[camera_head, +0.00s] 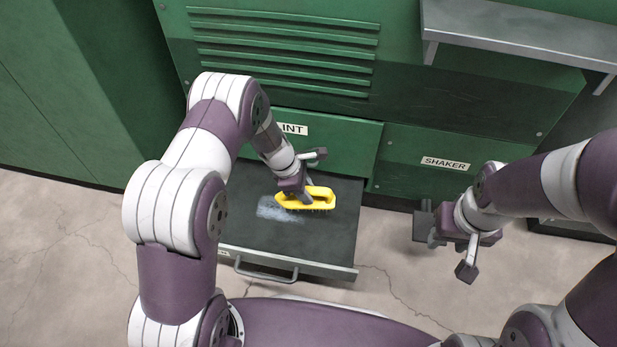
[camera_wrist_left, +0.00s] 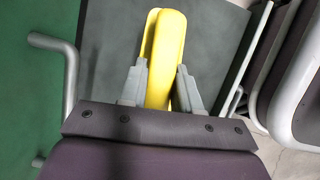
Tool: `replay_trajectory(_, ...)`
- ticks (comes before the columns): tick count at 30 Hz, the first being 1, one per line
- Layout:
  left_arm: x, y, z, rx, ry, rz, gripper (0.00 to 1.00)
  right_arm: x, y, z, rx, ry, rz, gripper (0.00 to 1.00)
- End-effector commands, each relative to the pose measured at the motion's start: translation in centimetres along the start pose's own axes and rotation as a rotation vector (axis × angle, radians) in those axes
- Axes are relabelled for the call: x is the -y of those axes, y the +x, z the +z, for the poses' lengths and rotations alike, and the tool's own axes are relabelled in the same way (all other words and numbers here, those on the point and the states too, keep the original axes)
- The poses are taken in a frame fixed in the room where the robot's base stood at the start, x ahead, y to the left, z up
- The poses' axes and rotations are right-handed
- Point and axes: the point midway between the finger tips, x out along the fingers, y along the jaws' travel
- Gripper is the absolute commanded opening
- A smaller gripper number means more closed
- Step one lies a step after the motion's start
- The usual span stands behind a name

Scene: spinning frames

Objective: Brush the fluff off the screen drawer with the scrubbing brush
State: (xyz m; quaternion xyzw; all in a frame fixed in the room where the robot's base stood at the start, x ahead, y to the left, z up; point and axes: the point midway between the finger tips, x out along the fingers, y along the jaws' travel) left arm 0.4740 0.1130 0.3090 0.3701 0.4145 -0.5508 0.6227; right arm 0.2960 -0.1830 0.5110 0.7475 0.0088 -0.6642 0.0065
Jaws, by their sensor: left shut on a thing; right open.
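The scrubbing brush (camera_head: 318,199) is yellow with dark bristles pointing down. My left gripper (camera_head: 303,192) is shut on its handle, and the brush also shows between the fingers in the left wrist view (camera_wrist_left: 163,60). The screen drawer (camera_head: 335,230) is pulled open, with a dark flat surface and a front handle. A pale patch of fluff (camera_head: 280,210) lies on the surface, just left of the brush. The brush is low over the drawer; I cannot tell whether the bristles touch. My right gripper (camera_head: 450,254) is open and empty, right of the drawer.
Green cabinet fronts stand behind, with a label ending in "INT" (camera_head: 293,129) and a "SHAKER" panel (camera_head: 446,163). A grey shelf (camera_head: 530,38) juts out at upper right. The cracked floor (camera_head: 60,250) is clear at left.

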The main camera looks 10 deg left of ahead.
Motion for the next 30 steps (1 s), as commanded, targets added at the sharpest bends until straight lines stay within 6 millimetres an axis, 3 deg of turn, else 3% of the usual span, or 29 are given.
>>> replay_trajectory(9, -0.1, -3.0, 0.7, 0.000, 0.004, -0.001, 0.08, 0.0, -3.0, -0.3, 0.000, 0.000, 0.000, 0.43)
replay_trajectory(22, -0.1, -3.5, 0.7, 0.001, 0.014, -0.004, 0.08, 0.0, -3.2, -0.4, 0.000, 0.000, 0.000, 0.43)
replay_trajectory(26, 0.1, -7.7, 1.5, 0.008, 0.136, -0.040, 0.08, 0.0, -5.0, -0.6, 0.000, 0.000, 0.000, 0.43)
replay_trajectory(30, 1.5, -15.3, 2.2, 0.011, 0.386, -0.130, 0.08, 0.0, -7.5, -0.9, 0.000, 0.000, 0.000, 0.43)
